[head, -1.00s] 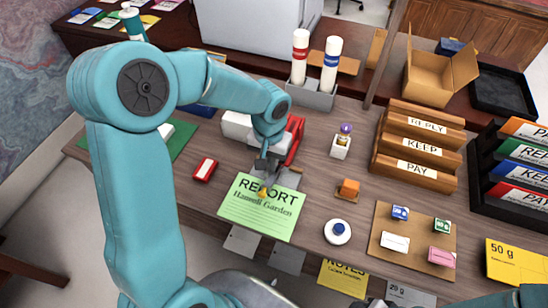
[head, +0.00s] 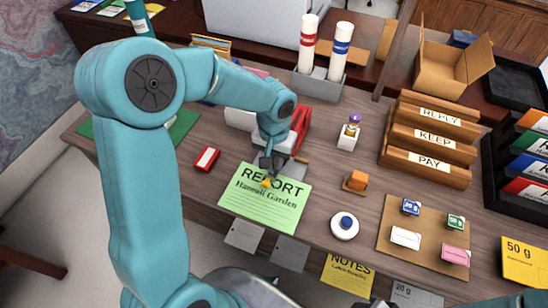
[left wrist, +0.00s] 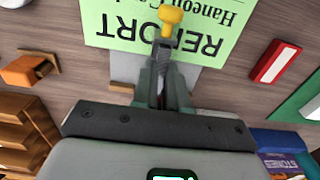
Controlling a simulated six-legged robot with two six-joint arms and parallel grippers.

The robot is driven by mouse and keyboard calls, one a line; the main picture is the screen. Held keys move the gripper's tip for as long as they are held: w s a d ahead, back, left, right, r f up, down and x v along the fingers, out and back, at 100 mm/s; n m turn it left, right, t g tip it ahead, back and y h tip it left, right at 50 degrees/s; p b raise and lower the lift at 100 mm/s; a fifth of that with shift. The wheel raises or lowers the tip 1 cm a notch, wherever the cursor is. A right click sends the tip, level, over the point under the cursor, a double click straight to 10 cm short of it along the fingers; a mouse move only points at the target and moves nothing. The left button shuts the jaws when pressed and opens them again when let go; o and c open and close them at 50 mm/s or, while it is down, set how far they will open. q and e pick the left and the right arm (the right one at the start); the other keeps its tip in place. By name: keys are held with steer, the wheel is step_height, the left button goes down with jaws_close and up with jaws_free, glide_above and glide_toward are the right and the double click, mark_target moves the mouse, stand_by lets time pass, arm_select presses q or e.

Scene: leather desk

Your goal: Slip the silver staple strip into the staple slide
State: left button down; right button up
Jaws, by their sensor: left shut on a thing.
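My left gripper (head: 269,160) is shut on a slim silver staple strip, seen between its fingers in the left wrist view (left wrist: 161,62). A small yellow knob (head: 267,182) shows just beyond the fingertips, also in the left wrist view (left wrist: 170,14); I cannot tell what it is fixed to. The gripper is low over the top edge of the green REPORT sheet (head: 250,200). A red stapler part (head: 301,125) stands upright behind it, with a grey plate (head: 292,168) in front. The staple slide is largely hidden by the gripper. My right gripper is not clearly visible.
A red-and-white box (head: 207,158) lies left of the sheet. An orange block (head: 357,181), a round white dispenser (head: 345,225) and a board (head: 400,219) with small blocks lie to the right. Wooden trays (head: 426,145) stand further right.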

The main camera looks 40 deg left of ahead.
arm_select(q)
steer(key=shift+f+b, duration=0.5)
steer(key=shift+b, duration=0.15)
stand_by(2.0)
steer(key=shift+f+b, duration=0.55)
steer(key=shift+b, duration=0.05)
stand_by(0.4)
steer(key=c, duration=1.1)
jaws_free()
steer(key=shift+r, duration=0.15)
steer(key=shift+r+p, duration=2.25)
steer(key=shift+r, duration=0.65)
